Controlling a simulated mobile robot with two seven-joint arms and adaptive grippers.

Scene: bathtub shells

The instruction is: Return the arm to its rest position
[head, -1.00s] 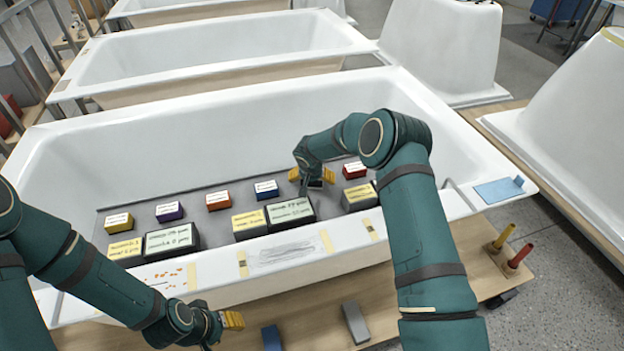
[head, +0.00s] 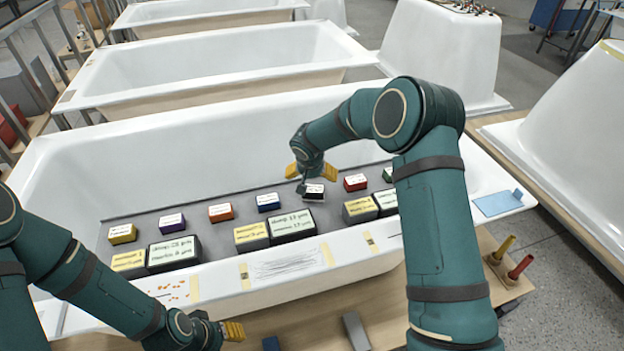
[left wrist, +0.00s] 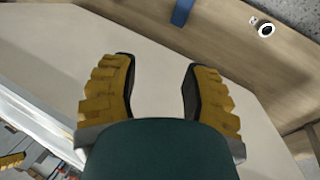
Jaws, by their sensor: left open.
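My right gripper (head: 312,174) is inside the nearest bathtub, its yellow fingers spread apart. A small dark block with a white label (head: 313,192) sits just below and between the fingers on the grey mat (head: 230,201); I cannot tell whether they touch it. My left gripper (head: 233,331) is low in front of the tub's near rim. In the left wrist view the left gripper (left wrist: 157,92) is open, with nothing between its yellow fingers.
A row of small labelled blocks, including orange (head: 221,212), blue (head: 268,202) and red (head: 355,182), lies on the mat. Larger labelled boxes (head: 290,225) stand nearer the rim. The tub's near rim (head: 215,290) lies below my right forearm. Yellow and red pegs (head: 519,267) stand at right.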

